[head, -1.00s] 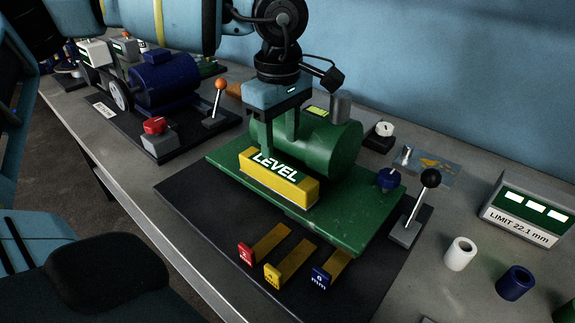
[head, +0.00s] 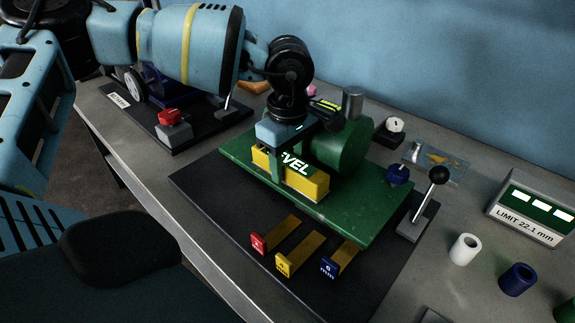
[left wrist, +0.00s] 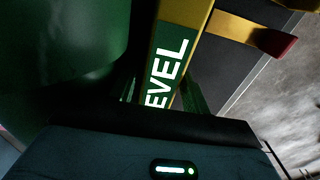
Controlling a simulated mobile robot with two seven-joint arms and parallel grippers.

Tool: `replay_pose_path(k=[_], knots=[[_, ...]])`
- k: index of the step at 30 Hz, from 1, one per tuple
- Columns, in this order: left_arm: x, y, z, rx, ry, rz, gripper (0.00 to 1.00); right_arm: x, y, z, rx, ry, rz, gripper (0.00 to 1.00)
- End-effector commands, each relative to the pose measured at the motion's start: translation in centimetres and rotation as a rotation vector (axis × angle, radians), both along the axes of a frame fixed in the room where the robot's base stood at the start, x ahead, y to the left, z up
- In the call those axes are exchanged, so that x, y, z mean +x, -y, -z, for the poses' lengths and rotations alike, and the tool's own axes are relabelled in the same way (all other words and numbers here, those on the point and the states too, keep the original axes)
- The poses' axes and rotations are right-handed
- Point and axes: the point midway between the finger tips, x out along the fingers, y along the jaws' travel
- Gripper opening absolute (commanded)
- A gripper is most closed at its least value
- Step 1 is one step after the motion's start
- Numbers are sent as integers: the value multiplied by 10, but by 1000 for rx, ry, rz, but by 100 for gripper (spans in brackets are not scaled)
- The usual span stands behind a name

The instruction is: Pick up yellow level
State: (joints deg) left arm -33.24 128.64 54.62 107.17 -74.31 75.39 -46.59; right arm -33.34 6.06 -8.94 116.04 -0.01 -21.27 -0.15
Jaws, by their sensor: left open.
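The yellow level (head: 313,187) is a yellow block with white letters on a green top. It lies on the green plate (head: 235,155), in front of the green cylinder (head: 342,148). My left gripper (head: 284,169) is over the level from above. One finger stands in front of the level's near face and hides some letters; the far finger is hidden. In the left wrist view the level (left wrist: 176,62) runs between the two fingers, which are open around it. My right gripper is not in view.
Red, yellow and blue tabbed strips lie in front of the plate. A black-knobbed lever (head: 428,195) stands at its right. White (head: 465,249) and blue (head: 517,279) cylinders and a limit display (head: 531,213) are further right. A red button box (head: 173,126) is at left.

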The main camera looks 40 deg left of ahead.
Motion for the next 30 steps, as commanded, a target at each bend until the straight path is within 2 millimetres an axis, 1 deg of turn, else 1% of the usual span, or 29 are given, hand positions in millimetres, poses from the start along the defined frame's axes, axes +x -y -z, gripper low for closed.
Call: replay_pose_path(k=[3, 9, 10, 18, 21, 26, 30], knots=[[0, 0, 5, 0, 1, 0, 47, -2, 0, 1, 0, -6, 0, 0], [0, 0, 5, 0, 1, 0, 47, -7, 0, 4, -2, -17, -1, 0], [0, 0, 5, 0, 1, 0, 46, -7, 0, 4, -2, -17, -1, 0], [0, 0, 5, 0, 1, 0, 11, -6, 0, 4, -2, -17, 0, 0], [0, 0, 4, 0, 2, 0, 0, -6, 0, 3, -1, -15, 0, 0], [0, 0, 4, 0, 3, 0, 0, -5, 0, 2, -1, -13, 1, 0], [1, 0, -4, 0, 5, 0, 0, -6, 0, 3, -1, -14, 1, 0]])
